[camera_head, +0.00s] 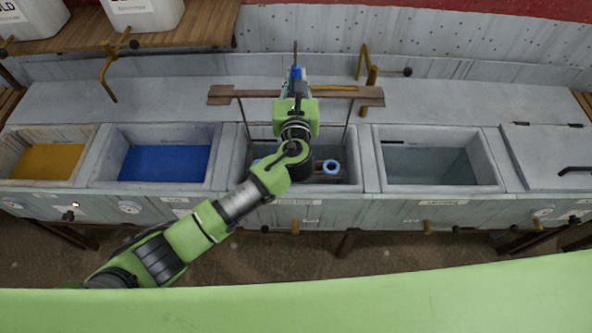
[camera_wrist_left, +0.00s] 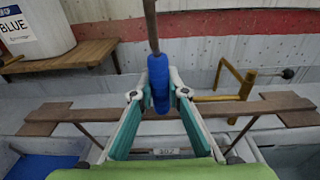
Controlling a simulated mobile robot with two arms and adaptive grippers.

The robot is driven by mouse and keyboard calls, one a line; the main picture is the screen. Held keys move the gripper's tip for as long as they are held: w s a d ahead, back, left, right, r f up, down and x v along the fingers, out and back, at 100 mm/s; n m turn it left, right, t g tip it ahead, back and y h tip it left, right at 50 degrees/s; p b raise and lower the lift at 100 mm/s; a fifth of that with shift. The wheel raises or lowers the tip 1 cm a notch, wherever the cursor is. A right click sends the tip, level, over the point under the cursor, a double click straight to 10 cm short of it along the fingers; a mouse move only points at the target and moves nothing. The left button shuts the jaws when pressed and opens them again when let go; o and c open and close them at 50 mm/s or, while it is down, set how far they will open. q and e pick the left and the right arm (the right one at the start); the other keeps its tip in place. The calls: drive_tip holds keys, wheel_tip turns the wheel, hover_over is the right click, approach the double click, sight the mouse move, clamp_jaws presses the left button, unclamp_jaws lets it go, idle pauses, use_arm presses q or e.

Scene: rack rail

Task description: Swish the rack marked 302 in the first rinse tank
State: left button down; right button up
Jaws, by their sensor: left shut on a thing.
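The rack has a brown crossbar (camera_head: 229,93) with thin rods running down toward the third tank, and a blue grip on an upright rod. A small plate reading 302 (camera_wrist_left: 166,151) shows below my fingers in the left wrist view. My left gripper (camera_wrist_left: 159,92) is shut on the blue grip (camera_wrist_left: 159,76); in the head view it is over the third tank (camera_head: 355,165), likely the first rinse tank. A blue ring (camera_head: 330,167) shows inside that tank's opening. My arm hides much of the tank, so the rack's depth is unclear. My right gripper is out of view.
A yellow tank (camera_head: 48,160) and a blue tank (camera_head: 165,162) stand to the left. A tank of clear grey liquid (camera_head: 428,165) and a lidded one (camera_head: 548,150) stand to the right. Brass pipes (camera_head: 368,72) rise behind. White containers (camera_head: 145,14) sit on the wooden shelf.

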use_arm(q)
wheel_tip(320, 180, down, 9)
drive_tip(key=b, duration=0.6)
drive_tip(key=shift+f+b, duration=0.15)
drive_tip(key=shift+b, duration=0.15)
drive_tip(key=shift+s+p, duration=0.55)
drive_tip(key=shift+s, duration=0.25)
drive_tip(key=shift+w, duration=0.25)
drive_tip(key=shift+w+d+b, duration=0.1)
drive_tip(key=shift+w+b, duration=0.4)
drive_tip(key=shift+w, duration=0.95)
idle(1.4)
